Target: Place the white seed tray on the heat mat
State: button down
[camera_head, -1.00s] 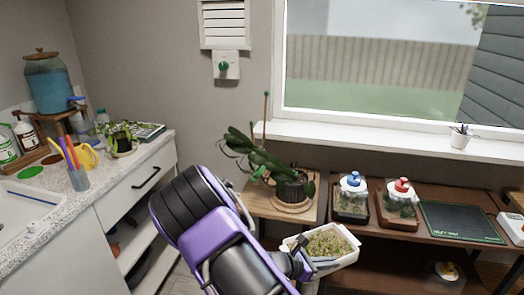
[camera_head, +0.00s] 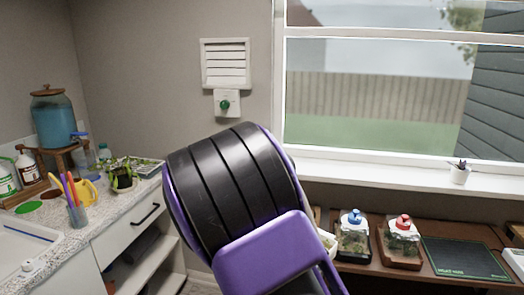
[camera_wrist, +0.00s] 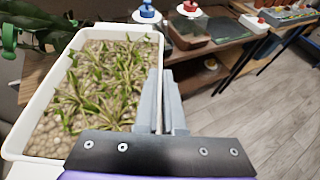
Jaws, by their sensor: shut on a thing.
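The white seed tray (camera_wrist: 18,132), filled with pale pebbles and green seedlings, fills the left of the wrist view. My gripper (camera_wrist: 161,88) is shut on its right rim and holds it up. In the head view only a sliver of the tray (camera_head: 327,241) shows beside my arm, which hides the rest and my gripper. The heat mat (camera_head: 463,258) is a flat black-green rectangle with printed lettering. It lies bare on the brown bench at the right, apart from the tray.
A blue-lidded jar (camera_head: 352,236) and a red-lidded jar (camera_head: 402,240) stand left of the mat on the bench. A white device (camera_head: 514,262) sits at its right. In the wrist view, a plant's green leaves (camera_wrist: 30,30) are close to the tray's far left corner.

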jog(key=r+n+y, duration=0.1)
jog(key=r, duration=0.1)
jog(key=r+n+t+y, duration=0.1)
jog(key=r, duration=0.1)
jog(key=r+n+t+y, duration=0.1)
jog(key=r+n+y, duration=0.1)
jog(key=shift+w+r, duration=0.3)
jog(key=shift+w, duration=0.1)
jog(key=shift+s+a+r+n+t+y, duration=0.1)
jog(key=shift+s+r+n+t+y, duration=0.05)
jog(key=shift+r+n+t+y, duration=0.35)
